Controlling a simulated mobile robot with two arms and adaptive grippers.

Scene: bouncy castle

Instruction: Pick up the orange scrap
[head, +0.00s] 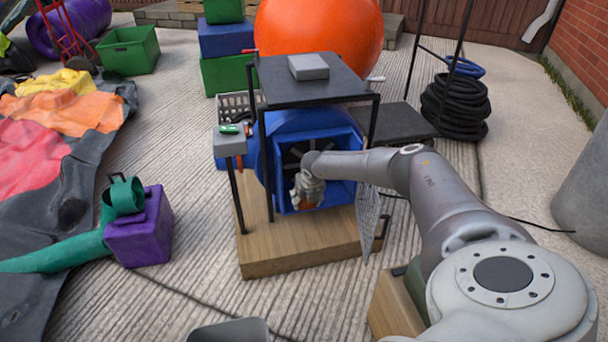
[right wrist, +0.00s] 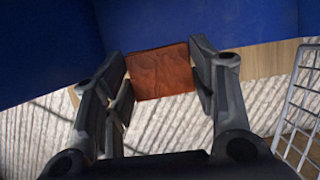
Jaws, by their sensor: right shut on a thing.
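The orange scrap (right wrist: 160,70) is a flat, square-looking piece with a creased surface. In the right wrist view it sits between the two dark fingers of my right gripper (right wrist: 160,84), which are shut on it. In the head view my right gripper (head: 306,196) is at the open front of the blue blower housing (head: 348,142), and a small bit of orange shows at its fingers. The blue housing is close beyond the scrap in the wrist view; I cannot tell if they touch. My left gripper is not in view.
The housing stands on a wooden base (head: 300,252) under a dark table top (head: 310,78). A wire grille (head: 368,222) hangs open right of the housing. A purple block (head: 140,228) with teal fabric lies left. Coiled black hose (head: 455,105) is behind right. Paving at left front is mostly clear.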

